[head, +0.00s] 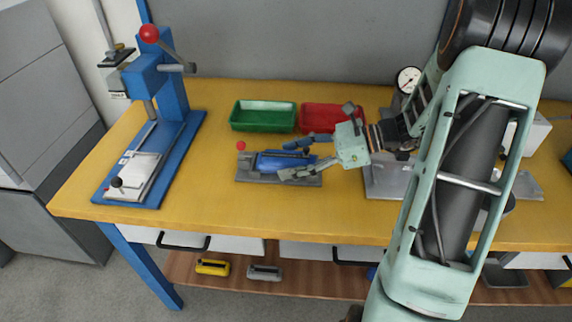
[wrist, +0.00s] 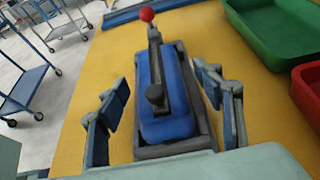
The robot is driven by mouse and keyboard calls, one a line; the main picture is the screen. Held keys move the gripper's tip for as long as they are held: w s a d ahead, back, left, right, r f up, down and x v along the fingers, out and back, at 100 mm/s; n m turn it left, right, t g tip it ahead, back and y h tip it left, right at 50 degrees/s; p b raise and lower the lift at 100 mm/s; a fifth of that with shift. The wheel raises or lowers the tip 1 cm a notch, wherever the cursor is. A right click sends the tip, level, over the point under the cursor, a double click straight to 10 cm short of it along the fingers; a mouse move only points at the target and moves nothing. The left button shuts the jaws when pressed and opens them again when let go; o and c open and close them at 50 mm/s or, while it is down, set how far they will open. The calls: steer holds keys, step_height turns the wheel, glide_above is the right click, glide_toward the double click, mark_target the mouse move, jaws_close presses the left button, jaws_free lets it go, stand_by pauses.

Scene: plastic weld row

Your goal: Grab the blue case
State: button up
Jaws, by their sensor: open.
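The blue case (head: 278,162) sits in a grey fixture (head: 252,176) on the yellow workbench. In the wrist view the blue case (wrist: 172,118) lies lengthwise in the fixture, under a dark lever arm (wrist: 157,72) with a red ball at its far end. My gripper (head: 298,158) is open in the head view, with its fingers at the right part of the case. In the wrist view my gripper (wrist: 165,108) has one blue-padded finger on each side of the fixture. A gap shows at the left finger; I cannot tell whether the right finger touches the fixture.
A green bin (head: 263,116) and a red bin (head: 330,117) stand behind the fixture. A blue press (head: 172,95) with a red knob stands at the left. The bench front (head: 190,205) is clear. Yellow and grey cases lie on the shelf below.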

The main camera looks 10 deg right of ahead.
steer(key=shift+w+a+f, duration=0.15)
steer(key=shift+a+f, duration=0.1)
steer(key=shift+a, duration=0.3)
steer(key=shift+c, duration=0.4)
steer(key=c, duration=1.3)
steer(key=shift+r, duration=0.15)
